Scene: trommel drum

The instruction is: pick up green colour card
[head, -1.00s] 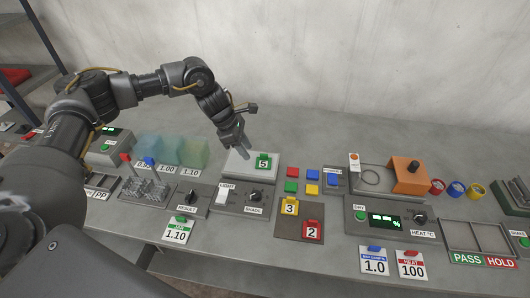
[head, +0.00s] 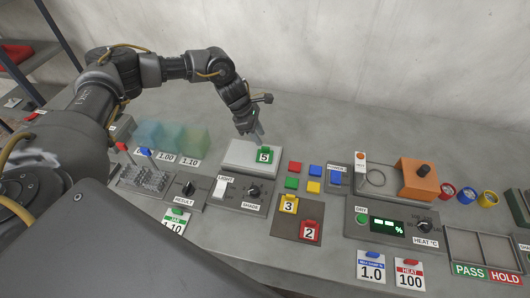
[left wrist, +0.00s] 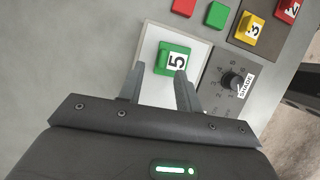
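The green colour card (head: 264,155), marked 5, lies on the pale square plate of the light box (head: 240,160). It also shows in the left wrist view (left wrist: 173,59). My left gripper (head: 257,140) is just above and behind the card in the head view. In the left wrist view its two fingers (left wrist: 158,80) are spread apart, with the card just beyond the tips and between their lines. Nothing is held. My right gripper is not in view.
A panel with LIGHT switch and SHADE knob (head: 254,190) is in front of the plate. Yellow card 3 (head: 289,204) and red card 2 (head: 310,231) stand on a brown tray (head: 283,229). Small coloured blocks (head: 314,171) lie to the right. Translucent blocks (head: 192,141) stand left.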

